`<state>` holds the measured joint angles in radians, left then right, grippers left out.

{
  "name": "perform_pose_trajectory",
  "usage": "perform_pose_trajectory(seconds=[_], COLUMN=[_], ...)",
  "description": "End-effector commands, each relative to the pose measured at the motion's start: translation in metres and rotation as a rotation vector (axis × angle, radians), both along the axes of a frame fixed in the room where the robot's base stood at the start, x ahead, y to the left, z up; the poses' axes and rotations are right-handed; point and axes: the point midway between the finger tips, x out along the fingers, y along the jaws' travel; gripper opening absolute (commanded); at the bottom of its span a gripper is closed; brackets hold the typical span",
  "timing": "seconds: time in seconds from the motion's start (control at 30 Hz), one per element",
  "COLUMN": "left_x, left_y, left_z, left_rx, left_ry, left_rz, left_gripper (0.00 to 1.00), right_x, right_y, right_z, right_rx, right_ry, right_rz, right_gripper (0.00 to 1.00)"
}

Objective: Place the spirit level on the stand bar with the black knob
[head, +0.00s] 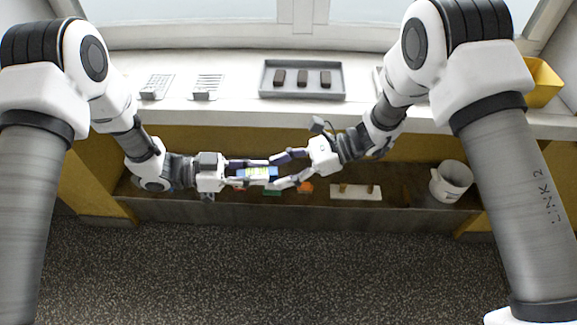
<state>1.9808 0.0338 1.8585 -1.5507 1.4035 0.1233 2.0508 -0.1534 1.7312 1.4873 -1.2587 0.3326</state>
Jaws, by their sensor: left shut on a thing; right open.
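A small blue bar with a yellow-green middle (258,172), which looks like the spirit level, is held between the fingers of my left gripper (264,172). It is over the dark lower shelf. My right gripper (278,171) is open, its fingers pointing left around the right end of the bar; I cannot tell whether they touch it. A pale base with two short brown posts (356,191) lies on the shelf to the right. I cannot make out a black knob on it, so I cannot tell whether it is the stand.
Green (272,192) and orange (306,187) items lie below the grippers. On the white counter are a grey tray (303,93) with three dark blocks, two wire racks (207,86) and a yellow bin (542,82).

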Motion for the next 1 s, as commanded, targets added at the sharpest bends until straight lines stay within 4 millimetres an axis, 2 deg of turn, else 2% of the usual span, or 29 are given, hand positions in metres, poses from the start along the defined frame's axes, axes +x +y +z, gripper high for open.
perform_pose_trajectory(seconds=[0.03, 0.1, 0.17, 0.27, 0.3, 0.37, 0.4, 0.67, 0.77, 0.87, 1.0], left_x=[0.000, 0.000, 0.000, -0.001, -0.001, -0.001, -0.001, 0.000, 0.000, 0.000, -0.003], left_y=[0.000, 0.000, 0.000, 0.000, 0.000, 0.000, 0.000, 0.000, 0.006, 0.023, 0.059], left_z=[0.000, 0.000, 0.000, 0.000, 0.000, 0.000, 0.000, 0.000, 0.001, 0.004, 0.009], left_rx=[0.000, 0.000, 0.000, -0.001, -0.001, -0.001, 0.000, 0.000, -0.001, -0.002, -0.004], left_ry=[0.000, 0.000, 0.000, 0.000, 0.001, 0.001, 0.001, 0.000, 0.000, 0.000, -0.001], left_rz=[0.000, 0.000, -0.001, -0.002, -0.003, -0.003, -0.003, -0.001, 0.000, 0.004, 0.007], left_gripper=[0.00, 0.00, 0.00, 0.00, 0.29, 0.50, 0.55, 0.55, 0.55, 0.55, 0.55], right_x=[0.000, 0.000, 0.000, 0.000, 0.001, 0.001, 0.001, 0.000, 0.000, 0.000, 0.000], right_y=[0.000, 0.000, 0.000, 0.000, 0.000, 0.000, 0.000, 0.000, 0.000, 0.000, 0.000], right_z=[0.000, 0.000, 0.000, 0.000, 0.000, 0.000, 0.000, 0.000, 0.000, 0.000, 0.000], right_rx=[0.000, 0.000, 0.000, 0.000, 0.000, 0.000, 0.000, 0.000, 0.000, 0.000, 0.000], right_ry=[0.000, 0.000, 0.000, 0.000, -0.002, -0.001, -0.001, 0.000, 0.000, 0.000, 0.000], right_rz=[0.000, 0.000, 0.000, -0.001, -0.001, -0.002, -0.002, 0.000, 0.000, 0.000, 0.000], right_gripper=[0.45, 0.20, 0.00, 0.00, 0.00, 0.00, 0.00, 0.00, 0.00, 0.00, 0.00])
